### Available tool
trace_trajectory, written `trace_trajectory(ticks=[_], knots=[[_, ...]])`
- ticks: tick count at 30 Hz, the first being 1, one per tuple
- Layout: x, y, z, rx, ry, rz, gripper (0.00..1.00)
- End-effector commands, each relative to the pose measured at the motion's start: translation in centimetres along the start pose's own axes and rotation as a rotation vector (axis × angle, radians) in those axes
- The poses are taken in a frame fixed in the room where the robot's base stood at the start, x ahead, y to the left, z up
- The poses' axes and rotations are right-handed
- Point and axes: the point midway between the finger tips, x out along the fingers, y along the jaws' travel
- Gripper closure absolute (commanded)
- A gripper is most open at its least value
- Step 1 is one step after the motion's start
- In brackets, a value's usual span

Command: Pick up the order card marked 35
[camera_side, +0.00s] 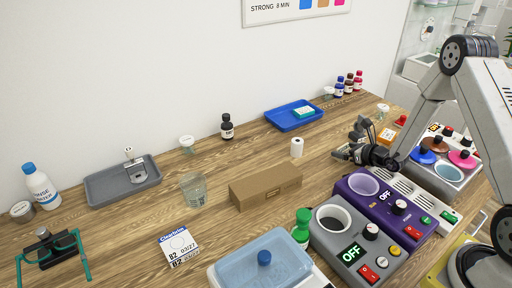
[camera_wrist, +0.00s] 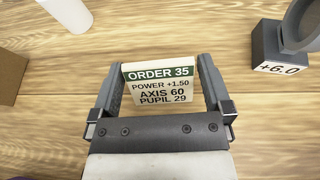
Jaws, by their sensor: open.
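The order card marked 35 (camera_wrist: 158,88) shows in the wrist view, with a green header band and a white face reading ORDER 35, POWER +1.50, AXIS 60, PUPIL 29. My gripper (camera_wrist: 160,62) is open, with one finger on each side of the card. A small gap seems to show at the right finger; I cannot tell whether the left finger touches the card. In the side view my gripper (camera_side: 360,145) is low over the table, and the card is mostly hidden there.
A dark block marked +6.0 (camera_wrist: 277,48) stands right of the card. A brown box (camera_side: 266,186) and a white cylinder (camera_side: 297,147) stand left of my gripper. A blue tray (camera_side: 283,124) lies behind.

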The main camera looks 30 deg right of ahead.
Motion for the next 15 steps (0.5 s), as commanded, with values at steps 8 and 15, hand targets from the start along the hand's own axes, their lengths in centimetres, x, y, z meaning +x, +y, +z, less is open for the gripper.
trace_trajectory(ticks=[8,15], knots=[[2.2,0.0,0.2,-0.002,-0.002,0.001,0.00],[2.4,0.1,0.2,-0.001,-0.002,0.001,0.00]])
